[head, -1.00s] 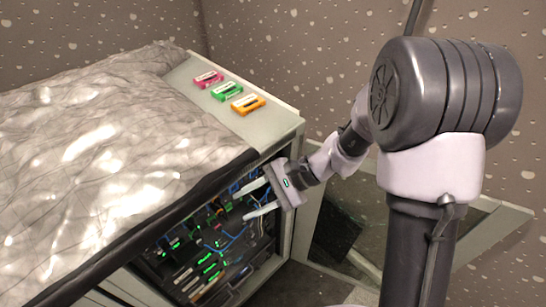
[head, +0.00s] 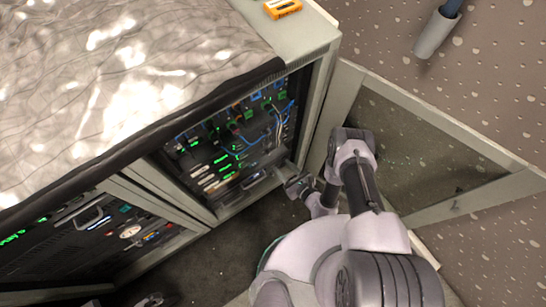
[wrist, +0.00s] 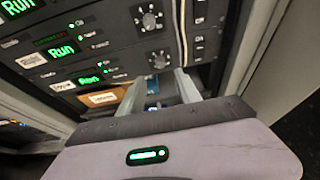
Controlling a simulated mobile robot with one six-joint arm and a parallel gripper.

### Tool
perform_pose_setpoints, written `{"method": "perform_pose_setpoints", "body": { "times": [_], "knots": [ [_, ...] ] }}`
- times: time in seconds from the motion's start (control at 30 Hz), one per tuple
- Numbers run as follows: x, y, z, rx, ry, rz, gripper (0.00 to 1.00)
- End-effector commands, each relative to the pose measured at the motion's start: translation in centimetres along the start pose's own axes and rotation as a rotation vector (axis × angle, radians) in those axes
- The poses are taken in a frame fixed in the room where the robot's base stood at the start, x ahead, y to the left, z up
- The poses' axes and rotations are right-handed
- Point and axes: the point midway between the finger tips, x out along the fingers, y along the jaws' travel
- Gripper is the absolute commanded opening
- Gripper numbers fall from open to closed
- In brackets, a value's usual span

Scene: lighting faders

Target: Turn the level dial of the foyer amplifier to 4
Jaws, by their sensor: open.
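In the wrist view, two dials with white marks around them sit on black rack units: an upper dial (wrist: 150,18) and a lower dial (wrist: 158,59). The unit labels are too small to read, so I cannot tell which is the foyer amplifier or where each dial points. My gripper (wrist: 159,82) is open, its fingertips just below the lower dial, one to each side. Nothing visible is held between them. In the head view, my gripper (head: 279,170) is at the lower right of the open rack (head: 235,140), where the dials cannot be made out.
Green "Run" displays (wrist: 62,51) and a brown label plate (wrist: 103,98) lie left of the dials. A glazed door (head: 420,140) stands open to the right. A crumpled cover (head: 110,70) lies over the cabinet top; an orange cassette-like object (head: 282,9) is at its corner.

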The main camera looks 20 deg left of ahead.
Motion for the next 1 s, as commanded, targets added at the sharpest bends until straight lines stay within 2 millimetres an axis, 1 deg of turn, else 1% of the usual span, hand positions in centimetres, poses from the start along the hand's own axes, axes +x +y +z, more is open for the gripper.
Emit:
{"method": "perform_pose_setpoints", "body": {
  "times": [0.03, 0.1, 0.2, 0.3, 0.4, 0.5, 0.77, 0.9, 0.97, 1.0],
  "knots": [
    [2.0, 0.1, -0.8, -0.005, -0.004, 0.005, 0.40],
    [4.0, 0.2, -0.8, -0.005, -0.004, 0.005, 0.40],
    [6.3, 0.1, -0.7, -0.003, -0.003, 0.004, 0.40],
    [7.9, 0.1, -0.5, -0.002, -0.002, 0.002, 0.40],
    [8.8, 0.1, -0.3, -0.001, -0.001, 0.002, 0.40],
    [9.2, 0.1, -0.1, 0.001, 0.000, 0.002, 0.40],
    [9.2, 0.1, 0.0, 0.001, 0.000, 0.002, 0.40],
    [9.2, 0.1, 0.0, 0.001, 0.000, 0.002, 0.13],
    [9.2, 0.1, 0.0, 0.001, 0.001, 0.002, 0.01],
    [9.2, 0.1, 0.0, 0.001, 0.001, 0.002, 0.00]
  ]
}}
